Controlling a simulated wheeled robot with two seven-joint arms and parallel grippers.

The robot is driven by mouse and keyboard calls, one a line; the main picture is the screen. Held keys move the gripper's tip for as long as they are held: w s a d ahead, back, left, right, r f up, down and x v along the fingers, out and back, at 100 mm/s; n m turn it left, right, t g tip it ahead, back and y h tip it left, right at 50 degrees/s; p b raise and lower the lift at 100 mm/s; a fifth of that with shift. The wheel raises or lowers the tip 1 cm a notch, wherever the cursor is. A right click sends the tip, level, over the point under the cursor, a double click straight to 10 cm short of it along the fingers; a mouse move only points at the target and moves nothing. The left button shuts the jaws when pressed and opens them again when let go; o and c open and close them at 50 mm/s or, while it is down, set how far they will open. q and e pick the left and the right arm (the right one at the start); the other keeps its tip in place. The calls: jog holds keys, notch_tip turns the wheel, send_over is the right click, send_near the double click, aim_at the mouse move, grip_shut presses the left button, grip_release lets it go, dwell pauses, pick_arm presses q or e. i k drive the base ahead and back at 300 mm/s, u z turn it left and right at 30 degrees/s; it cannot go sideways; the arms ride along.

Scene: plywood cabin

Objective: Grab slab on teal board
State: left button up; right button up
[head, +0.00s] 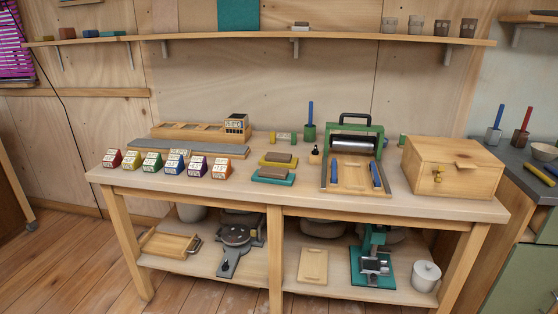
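A teal board (262,180) lies flat on the wooden workbench, near the middle of its front half. A brown-grey slab (273,172) lies on top of the teal board. Just behind it is a yellow board (266,162) with a similar brown slab (281,157) on it. Neither of my grippers shows in the head view.
Several coloured blocks (176,163) stand in a row to the left on the bench (215,182). A green-framed roller press (354,145) and a wooden box (440,165) stand to the right. A wooden rack (188,132) is behind. The bench front before the teal board is clear.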

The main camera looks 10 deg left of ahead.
aim_at(266, 174)
jog(key=z, duration=1.05)
jog(key=i, duration=1.85)
jog(key=u, duration=3.3)
